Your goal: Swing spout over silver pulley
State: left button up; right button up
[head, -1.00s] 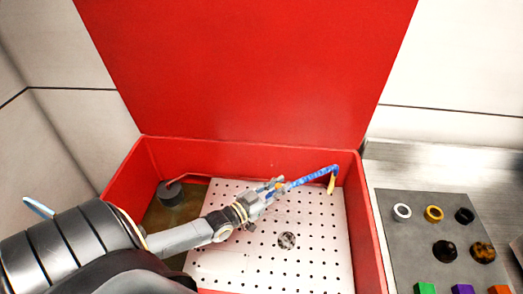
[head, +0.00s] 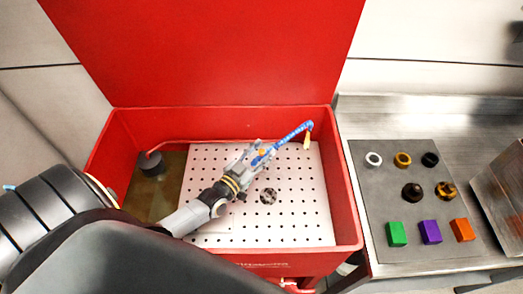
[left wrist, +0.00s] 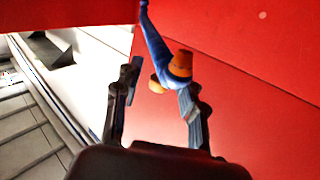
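The spout (head: 292,132) is a blue segmented hose with a tan tip, reaching to the right over the far right part of the white perforated tray. The silver pulley (head: 268,196) lies on the tray, nearer than the spout tip. My left gripper (head: 261,153) is at the spout's lower end, with the pulley just below it in the picture. In the left wrist view the fingers stand apart; the blue spout with orange parts (left wrist: 181,65) is beside the right finger. I cannot tell whether they touch. My right gripper is not in view.
The red basin (head: 347,200) has a tall raised red lid (head: 210,50) behind. A grey mat (head: 375,200) on the metal bench at right holds several rings, pulleys and coloured blocks. A round dark object (head: 151,163) stands at the basin's left. The tray's front right is clear.

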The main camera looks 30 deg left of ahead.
pick_arm(q)
notch_tip(320, 180, up, 10)
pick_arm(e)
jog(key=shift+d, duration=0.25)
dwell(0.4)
